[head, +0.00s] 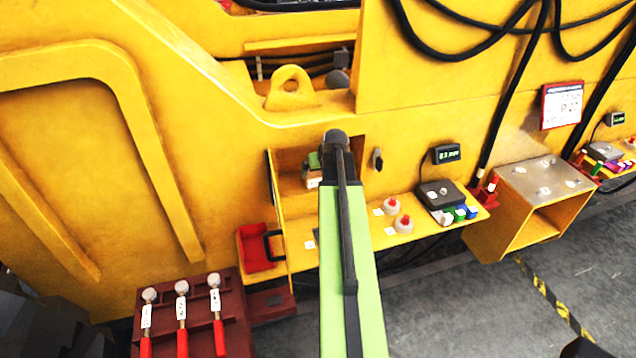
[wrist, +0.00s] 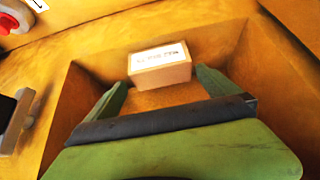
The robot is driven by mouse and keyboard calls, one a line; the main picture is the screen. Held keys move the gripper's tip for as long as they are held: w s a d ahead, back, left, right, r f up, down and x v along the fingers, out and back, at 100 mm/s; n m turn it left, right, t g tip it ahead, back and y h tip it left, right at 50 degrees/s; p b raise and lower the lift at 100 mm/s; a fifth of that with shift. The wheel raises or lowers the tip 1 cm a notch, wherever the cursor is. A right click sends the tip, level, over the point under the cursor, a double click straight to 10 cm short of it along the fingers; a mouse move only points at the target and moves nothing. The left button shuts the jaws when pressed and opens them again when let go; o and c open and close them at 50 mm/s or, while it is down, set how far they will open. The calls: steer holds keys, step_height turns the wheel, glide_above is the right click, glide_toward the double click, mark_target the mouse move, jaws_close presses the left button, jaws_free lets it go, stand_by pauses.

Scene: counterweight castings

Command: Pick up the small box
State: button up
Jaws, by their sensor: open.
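The small box (wrist: 160,77) is tan cardboard with a white printed label. In the wrist view it sits inside a yellow recess (wrist: 225,55), at the far end of my fingers. My gripper (wrist: 161,80) is open, with one green finger on each side of the box, the tips beside its lower side edges. I cannot tell whether either finger touches it. In the head view my gripper (head: 314,163) is inside the yellow compartment, and a small part of the box (head: 313,182) shows below it.
The recess walls surround my gripper closely. In the head view a red bin (head: 258,250) is left of the compartment. To the right, a yellow shelf (head: 425,229) holds red-and-white knobs (head: 391,205), a scale (head: 440,194) and coloured blocks (head: 460,214).

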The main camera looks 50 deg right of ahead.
mark_target(318, 172)
steer(key=b+x, duration=0.3)
steer(key=x, duration=0.2)
steer(key=shift+w+b, duration=0.2)
steer(key=shift+b, duration=0.1)
steer(key=shift+r, duration=0.2)
steer(key=c, duration=1.6)
steer(key=shift+r+p, duration=0.15)
steer(key=shift+p, duration=0.2)
